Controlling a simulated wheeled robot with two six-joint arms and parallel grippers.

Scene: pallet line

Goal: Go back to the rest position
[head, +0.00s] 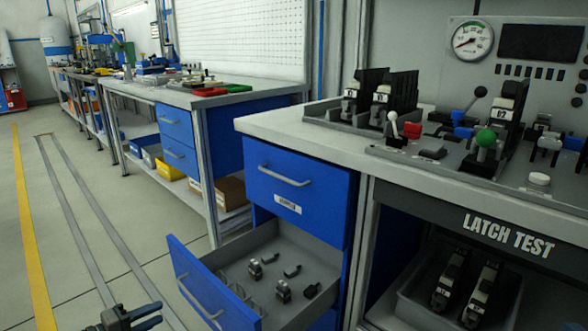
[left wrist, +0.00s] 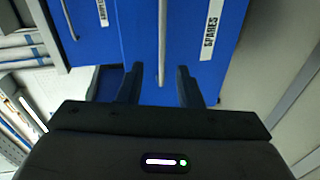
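My left gripper (head: 140,316) shows at the bottom left of the head view, in front of the pulled-out lower drawer (head: 222,318) and apart from its handle (head: 198,298). In the left wrist view my left gripper (left wrist: 160,72) has its two dark fingers spread, with nothing held. A blue front labelled SPARES (left wrist: 212,28) lies beyond them, and its bar handle (left wrist: 162,38) lines up with the gap between the fingers. My right gripper is in neither view.
The open drawer holds several small dark parts (head: 283,290) and juts into the aisle. The closed upper drawer (head: 300,180) is above it. The latch test bench (head: 512,237) stands at right, with a bin (head: 408,308) below. The floor (head: 95,240) at left is clear.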

